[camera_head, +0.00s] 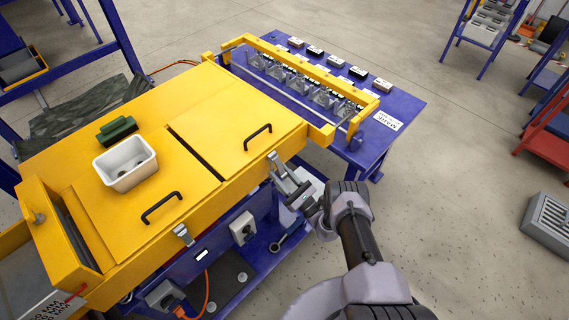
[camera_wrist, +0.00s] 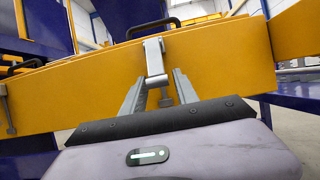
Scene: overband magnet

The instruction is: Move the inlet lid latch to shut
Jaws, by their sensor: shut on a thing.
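A yellow machine cover has two lids, each with a black handle. A small grey latch (camera_head: 274,158) sits on the front edge by the right-hand lid (camera_head: 222,120). In the wrist view this latch (camera_wrist: 154,58) hangs down over the yellow front face. My gripper (camera_head: 283,177) is at this latch, its two grey fingers (camera_wrist: 158,84) on either side of the latch's lower part, shut on it. The exact contact is partly hidden. A second latch (camera_head: 183,235) is by the left-hand lid (camera_head: 130,195); it also shows at the left of the wrist view (camera_wrist: 6,108).
A white bin (camera_head: 126,176) and a green block (camera_head: 117,129) stand on the cover. A grey control box (camera_head: 242,228) is below the front edge. A blue table (camera_head: 400,100) with a yellow frame is behind right. Open floor lies to the right.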

